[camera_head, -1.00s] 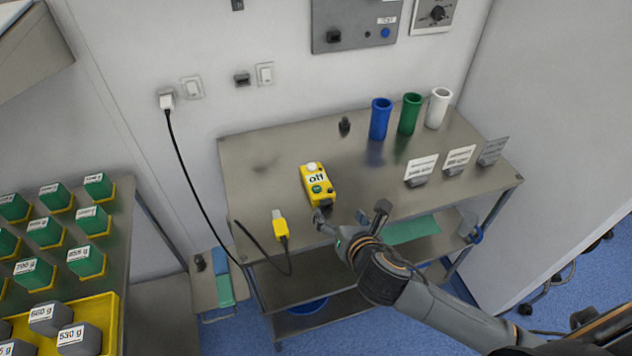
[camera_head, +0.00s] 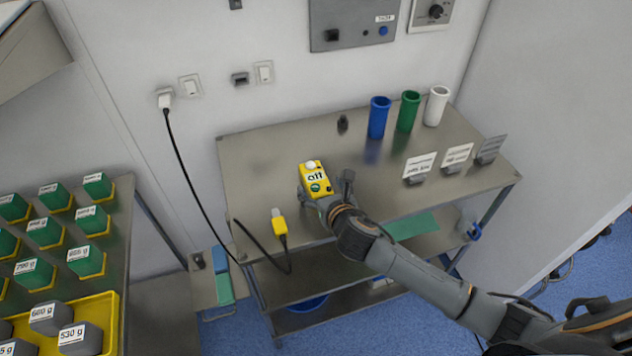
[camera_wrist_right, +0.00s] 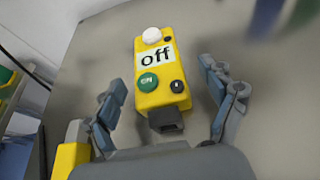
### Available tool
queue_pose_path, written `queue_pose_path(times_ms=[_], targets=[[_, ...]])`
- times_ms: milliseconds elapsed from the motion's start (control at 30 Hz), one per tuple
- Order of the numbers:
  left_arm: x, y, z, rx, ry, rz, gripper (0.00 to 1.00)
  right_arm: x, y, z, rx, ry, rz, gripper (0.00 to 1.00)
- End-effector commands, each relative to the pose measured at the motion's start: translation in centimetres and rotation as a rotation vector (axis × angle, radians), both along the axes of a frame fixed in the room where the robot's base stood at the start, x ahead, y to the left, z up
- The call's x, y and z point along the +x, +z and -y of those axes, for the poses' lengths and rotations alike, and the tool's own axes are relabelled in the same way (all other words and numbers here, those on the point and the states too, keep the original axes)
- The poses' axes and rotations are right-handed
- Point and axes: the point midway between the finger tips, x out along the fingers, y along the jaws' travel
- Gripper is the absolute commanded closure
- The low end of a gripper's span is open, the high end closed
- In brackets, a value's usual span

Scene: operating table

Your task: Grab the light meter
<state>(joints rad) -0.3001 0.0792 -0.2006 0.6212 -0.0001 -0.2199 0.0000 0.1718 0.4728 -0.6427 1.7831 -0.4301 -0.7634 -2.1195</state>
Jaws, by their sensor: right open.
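The light meter (camera_head: 315,178) is a yellow box with a white dome, a label reading "off", a green "ON" button and a black knob. It lies on the metal table near its front left. It also shows in the right wrist view (camera_wrist_right: 158,75), between and just beyond the open fingers. My right gripper (camera_head: 325,188) is at the meter's near end in the head view. In the wrist view the right gripper's fingers (camera_wrist_right: 165,105) are spread on either side of it, apart from its body. My left gripper is not in view.
A yellow plug (camera_head: 279,224) with a black cable lies at the table's front left edge, close to my gripper. Blue (camera_head: 378,118), green (camera_head: 408,112) and white (camera_head: 436,106) cups stand at the back right. Label stands (camera_head: 419,168) line the right side.

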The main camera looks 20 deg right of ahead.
Motion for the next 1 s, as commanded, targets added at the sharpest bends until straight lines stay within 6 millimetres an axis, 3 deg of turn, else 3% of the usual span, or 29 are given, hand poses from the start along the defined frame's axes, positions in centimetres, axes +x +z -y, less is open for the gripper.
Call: queue_pose_path(times_ms=[300, 633, 933, 1000], targets=[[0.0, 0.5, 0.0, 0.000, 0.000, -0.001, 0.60, 3.8, -0.9, -0.4, 0.003, -0.001, 0.000, 0.17], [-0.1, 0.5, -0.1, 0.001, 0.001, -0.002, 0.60, 4.3, -1.2, -0.3, 0.001, 0.000, 0.000, 0.17], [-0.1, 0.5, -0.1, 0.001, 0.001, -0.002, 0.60, 4.3, -1.2, -0.3, 0.001, 0.000, -0.001, 0.78], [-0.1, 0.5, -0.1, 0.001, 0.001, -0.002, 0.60, 4.3, -1.1, -0.4, 0.001, 0.000, 0.001, 0.83]])
